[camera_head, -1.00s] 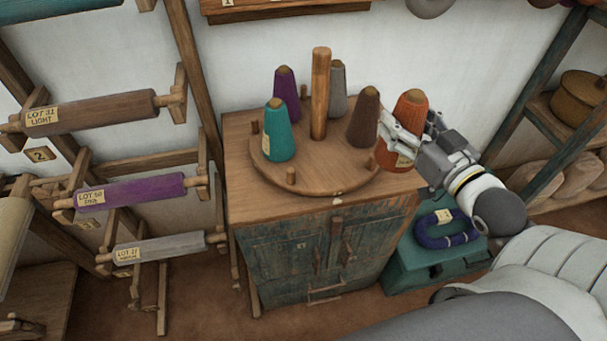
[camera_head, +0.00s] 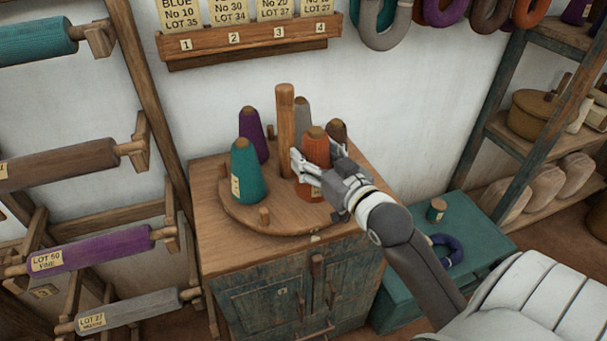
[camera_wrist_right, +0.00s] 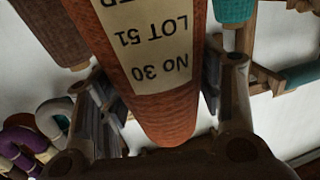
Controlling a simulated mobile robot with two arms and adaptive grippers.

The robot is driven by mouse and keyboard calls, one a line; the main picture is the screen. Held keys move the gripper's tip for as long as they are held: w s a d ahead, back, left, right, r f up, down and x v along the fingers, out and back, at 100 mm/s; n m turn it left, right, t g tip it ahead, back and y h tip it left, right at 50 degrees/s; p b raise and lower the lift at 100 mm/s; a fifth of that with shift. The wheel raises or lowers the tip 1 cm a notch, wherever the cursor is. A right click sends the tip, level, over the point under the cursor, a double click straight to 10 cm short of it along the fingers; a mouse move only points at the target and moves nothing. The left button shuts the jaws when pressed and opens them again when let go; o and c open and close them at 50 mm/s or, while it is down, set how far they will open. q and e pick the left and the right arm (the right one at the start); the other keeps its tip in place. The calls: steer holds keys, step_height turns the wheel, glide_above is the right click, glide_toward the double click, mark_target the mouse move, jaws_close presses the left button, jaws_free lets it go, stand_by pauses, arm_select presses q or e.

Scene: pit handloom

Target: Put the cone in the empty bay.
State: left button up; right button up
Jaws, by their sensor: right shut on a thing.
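An orange cone (camera_head: 314,160) with a brown tip is held in my right gripper (camera_head: 320,166), whose fingers are shut around it. It also fills the middle of the right wrist view (camera_wrist_right: 165,100), with a label reading No 30, LOT 51. The cone is at the front right of the round wooden carousel (camera_head: 285,220); I cannot tell whether its base touches the board. On the carousel stand a teal cone (camera_head: 248,172), a purple cone (camera_head: 253,134), a grey cone (camera_head: 302,115) and a brown cone (camera_head: 337,131), partly hidden. My left gripper is not in view.
A wooden post (camera_head: 285,120) rises at the carousel's centre, with short pegs at its rim. The carousel sits on a cabinet (camera_head: 290,285). A teal chest (camera_head: 475,225) stands at right. Warp rollers (camera_head: 100,247) are at left, and a numbered rack (camera_head: 255,40) hangs above.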

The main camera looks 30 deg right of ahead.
steer(key=w+f, duration=0.1)
steer(key=w+a+f, duration=0.1)
steer(key=f, duration=0.1)
steer(key=shift+w+a, duration=0.15)
steer(key=shift+w, duration=0.05)
step_height(320, 180, down, 2)
steer(key=shift+f+p, duration=0.15)
steer(key=shift+p, duration=0.3)
steer(key=shift+f, duration=0.45)
steer(key=o, duration=1.1)
steer(key=shift+f, duration=0.15)
steer(key=shift+o, duration=0.2)
steer(key=s+b, duration=0.2)
steer(key=s, duration=1)
steer(key=shift+a+r+b, duration=0.25)
steer(key=shift+r+b, duration=0.05)
steer(key=shift+r, duration=0.1)
